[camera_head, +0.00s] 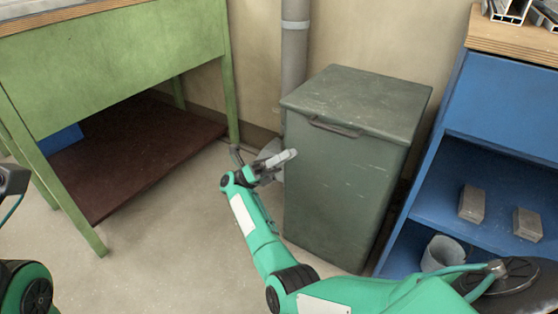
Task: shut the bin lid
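The bin (335,205) is a tall dark green box standing on the floor between the green bench and the blue shelf unit. Its lid (358,100) lies flat across the top and looks shut, with no gap that I can see. A dark handle (335,128) runs along the lid's front edge. My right gripper (278,160) is in front of the bin's left side, below the lid's level; I cannot tell whether it touches the bin. It holds nothing that I can see, and its finger gap is unclear. My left gripper is out of view; only parts of my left arm show at the left edge.
A green bench (110,60) with a brown lower shelf (140,160) stands at the left. A blue shelf unit (480,110) stands close to the bin's right, holding two grey blocks and a pale cup (442,254). A grey pipe (295,55) rises behind the bin. Floor is clear in the lower left-middle.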

